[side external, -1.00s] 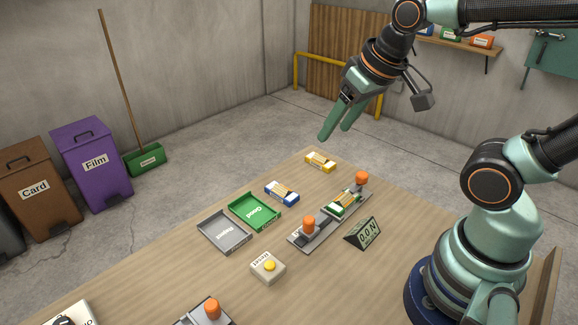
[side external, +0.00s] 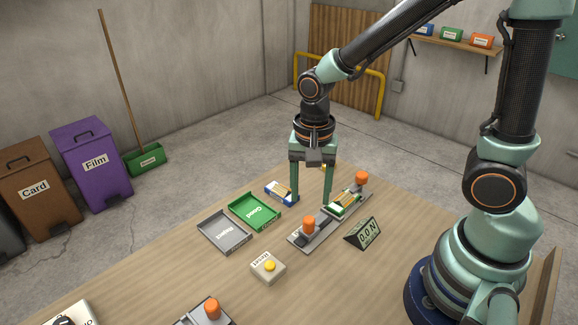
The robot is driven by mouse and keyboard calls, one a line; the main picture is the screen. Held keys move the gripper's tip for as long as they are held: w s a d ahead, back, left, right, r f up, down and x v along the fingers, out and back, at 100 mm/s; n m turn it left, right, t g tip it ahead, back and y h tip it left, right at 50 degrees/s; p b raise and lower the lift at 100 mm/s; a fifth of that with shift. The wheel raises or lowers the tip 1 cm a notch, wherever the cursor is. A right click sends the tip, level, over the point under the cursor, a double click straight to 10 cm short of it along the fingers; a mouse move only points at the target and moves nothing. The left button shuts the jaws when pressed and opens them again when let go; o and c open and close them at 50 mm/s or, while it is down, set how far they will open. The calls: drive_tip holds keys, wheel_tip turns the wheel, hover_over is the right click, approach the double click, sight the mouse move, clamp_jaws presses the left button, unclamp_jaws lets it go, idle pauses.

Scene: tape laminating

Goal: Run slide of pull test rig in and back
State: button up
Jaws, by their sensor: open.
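The pull test rig (side external: 326,222) is a long grey plate on the table, with an orange knob (side external: 309,224) at its near-left end and another orange knob (side external: 361,178) at its far-right end. A green piece with a yellow strip (side external: 345,204) sits on the rig towards the far knob. A tilted display (side external: 363,233) beside the rig reads 0.0 N. My gripper (side external: 312,200) points straight down, with its two green fingers wide apart and nothing between them. In the picture its fingertips are just behind the rig, between the knobs; their height above the table is unclear.
A green Good tray (side external: 255,212) and a grey tray (side external: 224,232) lie left of the rig. A blue-and-white block (side external: 279,191) lies close to my left finger. A Reset button box (side external: 268,267) is in front. Another orange-knobbed fixture (side external: 205,311) is at the lower edge.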

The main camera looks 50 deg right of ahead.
sight(309, 219)
wheel_tip(309, 219, down, 8)
drive_tip(key=shift+f, duration=0.1)
idle(0.4)
clamp_jaws()
idle(1.3)
